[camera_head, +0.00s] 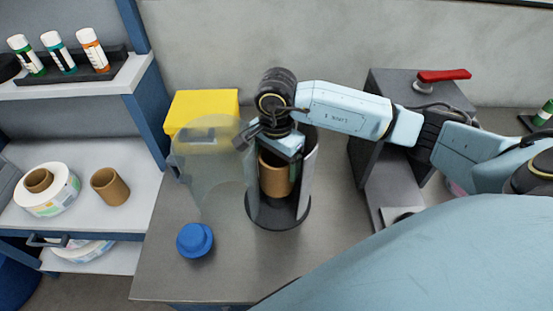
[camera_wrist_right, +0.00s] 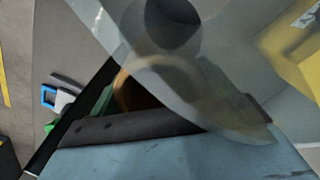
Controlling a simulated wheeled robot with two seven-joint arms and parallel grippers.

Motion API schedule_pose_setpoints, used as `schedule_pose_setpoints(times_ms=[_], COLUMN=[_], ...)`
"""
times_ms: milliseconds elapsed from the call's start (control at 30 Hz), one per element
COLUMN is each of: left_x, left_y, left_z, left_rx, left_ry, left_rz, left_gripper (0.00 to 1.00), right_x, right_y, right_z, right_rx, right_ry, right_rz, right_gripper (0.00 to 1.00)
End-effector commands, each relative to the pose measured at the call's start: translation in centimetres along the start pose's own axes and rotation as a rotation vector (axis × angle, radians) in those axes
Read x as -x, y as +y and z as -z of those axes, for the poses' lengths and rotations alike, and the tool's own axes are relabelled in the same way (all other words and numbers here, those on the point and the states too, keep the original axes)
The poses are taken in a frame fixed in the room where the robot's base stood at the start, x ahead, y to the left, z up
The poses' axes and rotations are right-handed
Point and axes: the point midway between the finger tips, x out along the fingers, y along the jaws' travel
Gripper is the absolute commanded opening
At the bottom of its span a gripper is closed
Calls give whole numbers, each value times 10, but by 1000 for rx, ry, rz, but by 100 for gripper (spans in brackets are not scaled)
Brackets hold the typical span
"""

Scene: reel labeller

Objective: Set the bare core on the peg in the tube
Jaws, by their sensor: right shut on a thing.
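The brown bare core (camera_head: 273,178) is upright inside the grey half-open tube (camera_head: 309,165), above its dark round base. My right gripper (camera_head: 275,150) reaches in from above and is shut on the core's upper part. In the right wrist view the core's rim (camera_wrist_right: 127,92) shows behind the gripper's dark finger and partly through clear plastic. The tube's clear curved door (camera_head: 205,175) stands swung out to the left. The peg is hidden, so I cannot tell whether the core is around it. My left gripper is out of view.
A blue cap (camera_head: 195,240) is on the table left of the tube. A yellow box (camera_head: 203,108) stands behind the door. The left shelf holds another brown core (camera_head: 110,187) and a label reel (camera_head: 62,190). A grey machine with a red lever (camera_head: 443,76) stands right.

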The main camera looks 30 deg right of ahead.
Motion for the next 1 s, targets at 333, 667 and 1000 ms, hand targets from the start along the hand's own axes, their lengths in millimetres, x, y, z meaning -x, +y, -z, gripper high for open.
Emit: schedule_pose_setpoints(times_ms=[333, 667, 1000], left_x=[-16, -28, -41], left_y=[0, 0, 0], left_z=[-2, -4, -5], left_rx=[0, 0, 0], left_ry=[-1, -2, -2], left_rz=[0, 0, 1], left_gripper=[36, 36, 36], right_x=[-16, -30, -43], right_y=[0, 0, 0], right_z=[0, 0, 0], right_rx=[0, -1, -1], right_ry=[0, 0, 1], right_rz=[0, 0, 0], right_gripper=[58, 58, 58])
